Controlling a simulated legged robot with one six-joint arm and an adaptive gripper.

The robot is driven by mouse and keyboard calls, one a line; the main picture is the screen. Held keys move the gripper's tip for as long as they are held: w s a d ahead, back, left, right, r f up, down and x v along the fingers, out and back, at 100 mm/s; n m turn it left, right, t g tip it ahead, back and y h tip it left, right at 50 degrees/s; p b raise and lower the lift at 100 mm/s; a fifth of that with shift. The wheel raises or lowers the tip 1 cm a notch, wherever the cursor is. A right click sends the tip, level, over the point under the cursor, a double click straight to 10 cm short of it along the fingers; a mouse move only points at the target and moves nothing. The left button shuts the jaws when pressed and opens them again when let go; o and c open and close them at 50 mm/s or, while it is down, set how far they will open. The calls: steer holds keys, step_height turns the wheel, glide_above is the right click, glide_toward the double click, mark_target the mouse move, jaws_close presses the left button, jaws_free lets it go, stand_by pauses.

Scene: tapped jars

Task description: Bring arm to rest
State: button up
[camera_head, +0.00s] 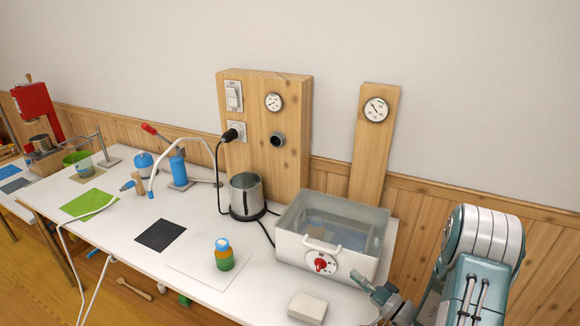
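My arm (478,262), pale grey and teal, is in the lower right corner, folded close to the camera. What looks like my gripper (374,291) is at the arm's left, near the front right corner of the white table (205,225) and in front of the glass-walled bath (290,247). It is small and partly cut off by the bottom edge. I cannot tell whether its fingers are open or shut, and I see nothing held in it.
A jar with a blue lid (223,254) stands on a white sheet. A steel kettle (246,196) is behind it. A stack of white pads (307,308) lies near my gripper. Wooden gauge boards (290,110) stand at the back. A red press (34,110) is far left.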

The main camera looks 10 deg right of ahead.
steer(key=s+a+r+n+g+y, duration=0.1)
steer(key=s+a+r+n+g, duration=0.2)
steer(key=s+a+r+g, duration=0.35)
steer(key=s+a+r+n+g, duration=0.4)
steer(key=a+r+g, duration=0.1)
steer(key=a+g, duration=0.35)
steer(key=s+d+r+m+t+h, duration=0.1)
steer(key=s+d+r+t+h, duration=0.3)
steer(key=s+r+h, duration=0.5)
steer(key=s+h, duration=0.2)
steer(key=h, duration=0.1)
steer(key=shift+s+d+r+h, duration=0.2)
steer(key=shift+s+h, duration=0.15)
steer(key=shift+h, duration=0.05)
